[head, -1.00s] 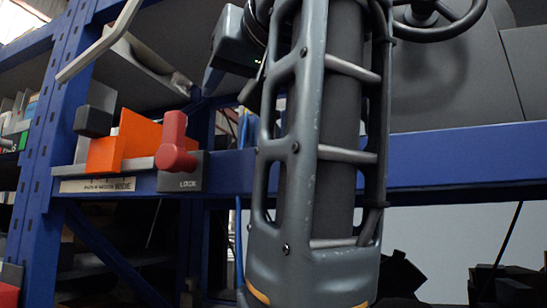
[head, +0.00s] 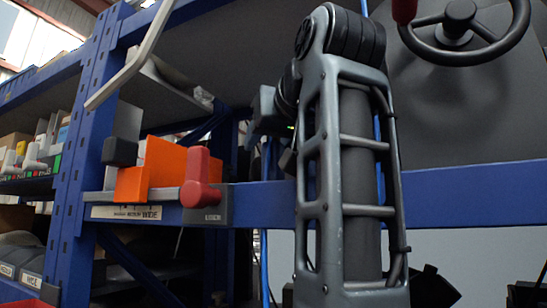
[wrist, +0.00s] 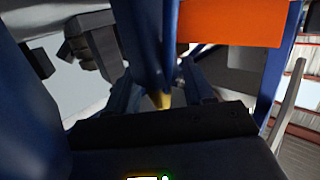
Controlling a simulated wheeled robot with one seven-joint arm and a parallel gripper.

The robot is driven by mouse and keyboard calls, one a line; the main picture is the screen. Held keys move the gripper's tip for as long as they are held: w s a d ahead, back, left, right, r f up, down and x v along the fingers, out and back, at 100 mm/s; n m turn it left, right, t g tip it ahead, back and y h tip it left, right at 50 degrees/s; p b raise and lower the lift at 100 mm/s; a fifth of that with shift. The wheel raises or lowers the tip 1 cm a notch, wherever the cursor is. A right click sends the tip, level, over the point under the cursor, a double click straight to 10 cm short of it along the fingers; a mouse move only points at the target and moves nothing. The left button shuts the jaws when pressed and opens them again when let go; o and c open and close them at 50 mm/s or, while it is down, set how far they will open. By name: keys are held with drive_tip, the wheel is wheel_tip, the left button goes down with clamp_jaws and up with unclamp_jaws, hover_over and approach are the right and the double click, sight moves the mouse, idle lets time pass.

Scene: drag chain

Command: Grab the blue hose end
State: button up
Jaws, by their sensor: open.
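My gripper (wrist: 162,88) is open in the wrist view, with one dark finger on each side. A blurred blue hose end (wrist: 150,42) with a yellowish tip (wrist: 163,100) shows between the fingers, very close to the camera. I cannot tell whether either finger touches it. In the head view a thin blue hose (head: 265,268) hangs down left of my forearm. My wrist is partly hidden behind the arm there, and the fingertips are not clear.
An orange block (head: 150,168) and a red handle (head: 201,180) sit on the blue rack beam (head: 450,192). The orange block also shows at the top of the wrist view (wrist: 232,20). A black handwheel (head: 460,30) is at upper right. A bent grey bar (head: 130,58) is at upper left.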

drive_tip(key=shift+f, duration=0.1)
clamp_jaws()
idle(0.3)
